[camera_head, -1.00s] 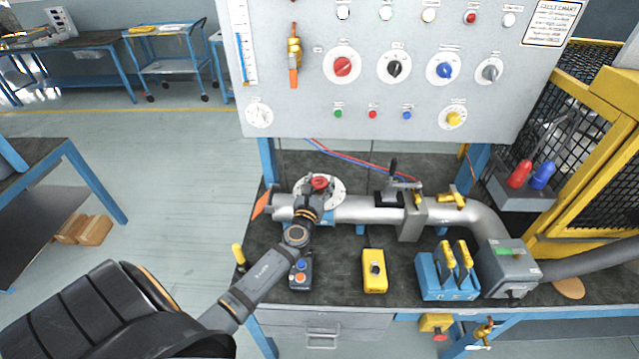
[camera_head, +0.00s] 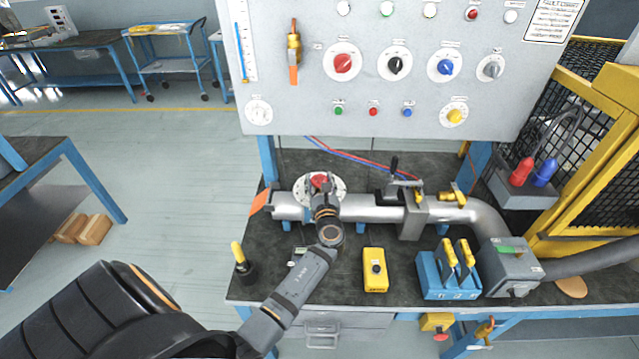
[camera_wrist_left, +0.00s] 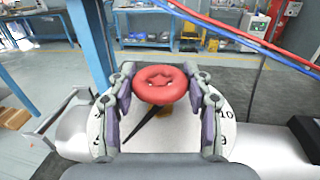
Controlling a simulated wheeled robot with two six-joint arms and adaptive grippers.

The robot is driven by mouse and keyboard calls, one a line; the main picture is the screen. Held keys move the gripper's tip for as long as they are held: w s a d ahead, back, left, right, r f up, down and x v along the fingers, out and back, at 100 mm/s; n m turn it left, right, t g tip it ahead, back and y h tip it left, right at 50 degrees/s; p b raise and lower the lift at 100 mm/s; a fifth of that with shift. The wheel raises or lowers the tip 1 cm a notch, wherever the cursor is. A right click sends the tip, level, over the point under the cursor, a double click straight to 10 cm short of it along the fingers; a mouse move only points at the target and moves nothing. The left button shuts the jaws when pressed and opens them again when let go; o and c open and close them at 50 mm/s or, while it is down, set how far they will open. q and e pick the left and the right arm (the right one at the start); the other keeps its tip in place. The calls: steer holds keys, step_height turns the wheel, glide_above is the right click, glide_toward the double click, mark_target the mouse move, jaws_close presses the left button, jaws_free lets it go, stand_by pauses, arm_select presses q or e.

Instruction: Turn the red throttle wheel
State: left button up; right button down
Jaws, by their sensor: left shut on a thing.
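The red throttle wheel (camera_head: 319,180) sits on a round white dial plate (camera_head: 338,186) on top of the grey pipe. My left gripper (camera_head: 322,188) reaches it from the front. In the left wrist view the red wheel (camera_wrist_left: 160,84) lies between the two fingers of the left gripper (camera_wrist_left: 163,92), which is shut on it from both sides. A black pointer (camera_wrist_left: 143,130) below the wheel slants to the lower left over the white dial plate (camera_wrist_left: 178,140). Numbers show at the plate's right edge. My right gripper is not in view.
The grey pipe (camera_head: 372,209) runs right to a clamp with a black handle (camera_head: 394,165). A yellow button box (camera_head: 374,270), a blue lever box (camera_head: 447,275) and a yellow-handled stick (camera_head: 238,253) stand on the bench. The control panel (camera_head: 300,110) rises behind.

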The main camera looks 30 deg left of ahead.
mark_target(319, 179)
arm_select(q)
steer(key=shift+f+n+g+y+b, duration=0.1)
steer(key=shift+n+g+y+b, duration=0.9)
steer(key=shift+n+g+y, duration=0.75)
steer(key=shift+g, duration=0.25)
steer(key=o, duration=1.2)
steer(key=shift+r, duration=0.2)
step_height(319, 179, up, 10)
steer(key=shift+f, duration=0.1)
